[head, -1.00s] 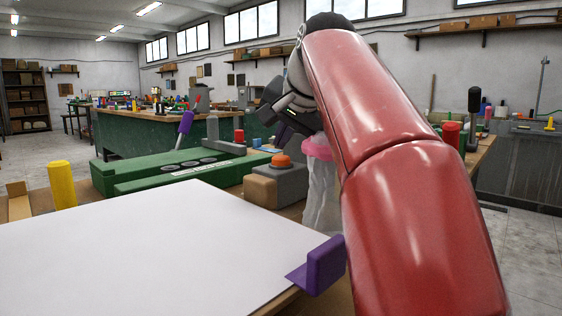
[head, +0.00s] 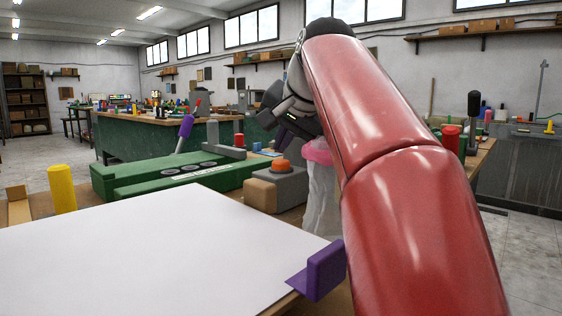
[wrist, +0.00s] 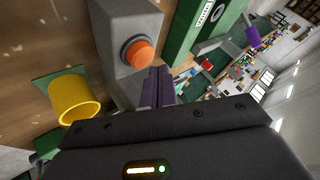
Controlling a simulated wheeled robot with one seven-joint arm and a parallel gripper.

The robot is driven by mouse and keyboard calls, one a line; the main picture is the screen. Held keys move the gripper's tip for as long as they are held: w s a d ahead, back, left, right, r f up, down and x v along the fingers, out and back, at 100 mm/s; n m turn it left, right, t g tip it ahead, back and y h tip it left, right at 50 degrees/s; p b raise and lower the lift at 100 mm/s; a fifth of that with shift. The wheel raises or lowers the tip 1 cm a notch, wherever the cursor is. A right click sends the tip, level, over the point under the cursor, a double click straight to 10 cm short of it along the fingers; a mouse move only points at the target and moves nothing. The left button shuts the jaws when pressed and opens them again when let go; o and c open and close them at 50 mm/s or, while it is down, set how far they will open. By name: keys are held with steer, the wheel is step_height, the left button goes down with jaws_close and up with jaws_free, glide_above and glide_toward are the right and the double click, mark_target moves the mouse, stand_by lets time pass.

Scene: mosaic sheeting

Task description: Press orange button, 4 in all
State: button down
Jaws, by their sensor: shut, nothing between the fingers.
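The orange button (head: 282,166) is a round cap on top of a grey box (head: 291,187) with a tan front, standing just beyond the white sheet. In the wrist view the orange button (wrist: 137,53) sits in a dark ring on the grey box (wrist: 122,22). My gripper (head: 283,147) is shut and empty, its tips above the button in the head view. In the wrist view my shut purple-grey fingers (wrist: 158,80) show just right of and below the button. I cannot tell whether the tips touch it; a gap seems to show.
A white sheet (head: 160,245) covers the near table, with a purple corner stop (head: 322,270) at its right. A green machine (head: 165,180) with a purple-handled lever (head: 185,130) stands left of the box. A yellow cylinder (head: 62,188) stands at far left. A pink-topped clear container (head: 322,190) stands right.

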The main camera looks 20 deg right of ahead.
mark_target(283, 162)
steer(key=shift+f, duration=0.1)
stand_by(0.7)
steer(key=shift+f, duration=0.35)
steer(key=shift+f+b, duration=0.5)
steer(key=shift+b, duration=0.1)
stand_by(0.6)
steer(key=shift+r, duration=0.1)
steer(key=shift+r+p, duration=0.85)
steer(key=shift+p, duration=0.15)
step_height(283, 162, up, 5)
steer(key=p, duration=0.5)
